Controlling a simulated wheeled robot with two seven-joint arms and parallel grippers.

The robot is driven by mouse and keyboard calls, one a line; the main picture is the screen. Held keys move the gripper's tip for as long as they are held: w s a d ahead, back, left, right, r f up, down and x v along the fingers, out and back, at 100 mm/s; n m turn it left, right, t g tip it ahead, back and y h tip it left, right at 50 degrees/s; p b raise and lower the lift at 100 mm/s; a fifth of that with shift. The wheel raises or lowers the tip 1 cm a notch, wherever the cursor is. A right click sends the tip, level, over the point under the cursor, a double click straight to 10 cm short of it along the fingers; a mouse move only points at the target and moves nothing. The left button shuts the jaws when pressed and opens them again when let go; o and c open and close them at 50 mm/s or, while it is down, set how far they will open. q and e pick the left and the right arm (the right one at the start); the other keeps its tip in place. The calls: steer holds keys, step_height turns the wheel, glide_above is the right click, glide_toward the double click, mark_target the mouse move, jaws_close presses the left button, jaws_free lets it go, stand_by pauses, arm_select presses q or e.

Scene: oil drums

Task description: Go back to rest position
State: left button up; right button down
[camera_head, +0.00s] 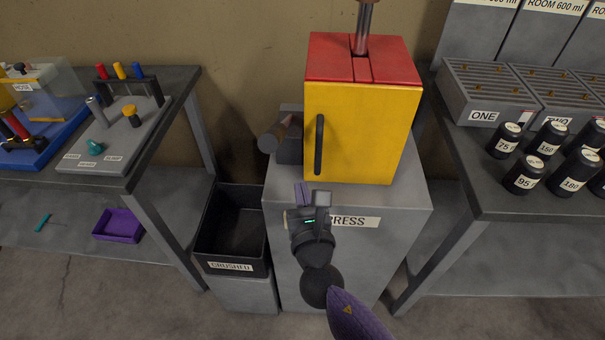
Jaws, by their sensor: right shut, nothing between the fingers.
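My right gripper (304,194) is in front of the press (360,135), over the front edge of its grey stand. Its arm comes up from the bottom of the view. Its fingers are shut with nothing visible between them, a little below and left of the black door handle (319,144). The press has a yellow door, which looks closed, and a red top with a metal rod above it. My left gripper is not in view.
A black bin (232,231) labelled CRUSHED stands left of the press. A workbench with tools (112,131) and a purple tray (119,225) is at left. A bench with several black cylinders (525,173) is at right, with grey slotted boxes (484,92) behind. Floor shows at bottom left.

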steer(key=s, duration=0.5)
steer(key=s+d+f+m+g+h, duration=0.1)
steer(key=s+d+f+m+g, duration=0.3)
steer(key=f, duration=0.5)
steer(key=s+d+f+m+g+h, duration=0.1)
steer(key=s+d+f+m+g, duration=0.25)
steer(key=f+m, duration=0.4)
steer(key=s+d+f+m+g+h, duration=0.1)
steer(key=s+d+f+m+g, duration=0.3)
steer(key=f, duration=0.5)
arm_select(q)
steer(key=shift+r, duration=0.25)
arm_select(e)
steer(key=s+d+f+m+g, duration=0.2)
steer(key=s+f+m, duration=0.1)
steer(key=s+m, duration=0.3)
steer(key=s+d+f+m+g, duration=0.1)
steer(key=s+d+f+m, duration=0.1)
steer(key=s+m, duration=0.5)
steer(key=s+d+f+m+g, duration=0.2)
steer(key=s+m, duration=0.5)
steer(key=s, duration=0.4)
step_height(320, 180, down, 2)
steer(key=shift+d+f+g, duration=0.1)
steer(key=shift+d+g, duration=0.25)
steer(key=shift+d, duration=0.15)
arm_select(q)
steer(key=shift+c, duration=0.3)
arm_select(e)
steer(key=shift+w, duration=0.1)
